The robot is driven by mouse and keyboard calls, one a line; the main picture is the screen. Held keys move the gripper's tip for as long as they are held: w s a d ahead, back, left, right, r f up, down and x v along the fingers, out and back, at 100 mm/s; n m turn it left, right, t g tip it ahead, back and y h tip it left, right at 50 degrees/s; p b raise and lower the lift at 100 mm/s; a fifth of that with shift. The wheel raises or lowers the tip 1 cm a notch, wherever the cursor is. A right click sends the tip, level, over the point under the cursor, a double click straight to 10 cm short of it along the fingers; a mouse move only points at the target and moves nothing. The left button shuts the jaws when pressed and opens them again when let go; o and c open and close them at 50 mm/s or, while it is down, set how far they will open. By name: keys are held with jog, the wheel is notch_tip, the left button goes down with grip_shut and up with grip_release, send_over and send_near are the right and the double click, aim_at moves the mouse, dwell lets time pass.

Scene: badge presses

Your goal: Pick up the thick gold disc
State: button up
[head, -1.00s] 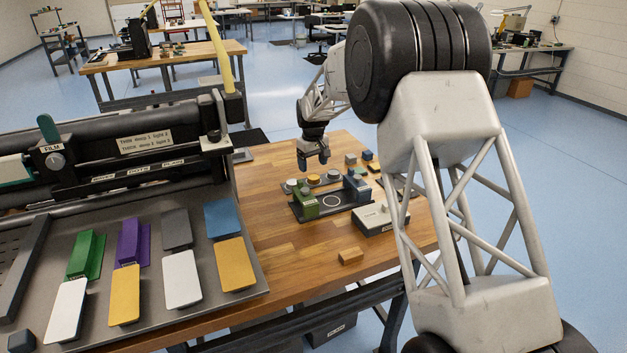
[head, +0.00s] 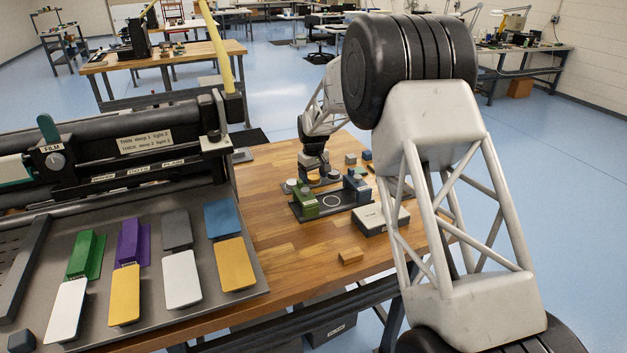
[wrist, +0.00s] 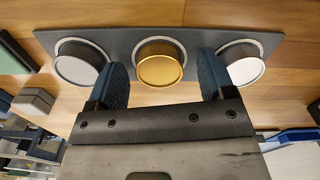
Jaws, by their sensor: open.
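The thick gold disc (wrist: 160,66) sits in the middle place of a dark grey strip (wrist: 120,40) in the wrist view. A grey disc (wrist: 79,66) is on one side of it and a silver-white disc (wrist: 243,67) on the other. My gripper (wrist: 164,78) is open, with its two blue fingers on either side of the gold disc's near part. I cannot tell whether they touch it. In the head view my gripper (head: 313,180) is low at the strip, and a bit of the gold disc (head: 313,178) shows at it.
A dark fixture (head: 348,197) with green and blue blocks stands just in front of the strip. A large press (head: 120,140) with coloured plates fills the left.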

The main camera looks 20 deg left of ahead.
aim_at(313, 176)
jog(key=shift+c, duration=0.2)
jog(key=c, duration=1)
jog(key=shift+r, duration=0.15)
jog(key=shift+r, duration=4.9)
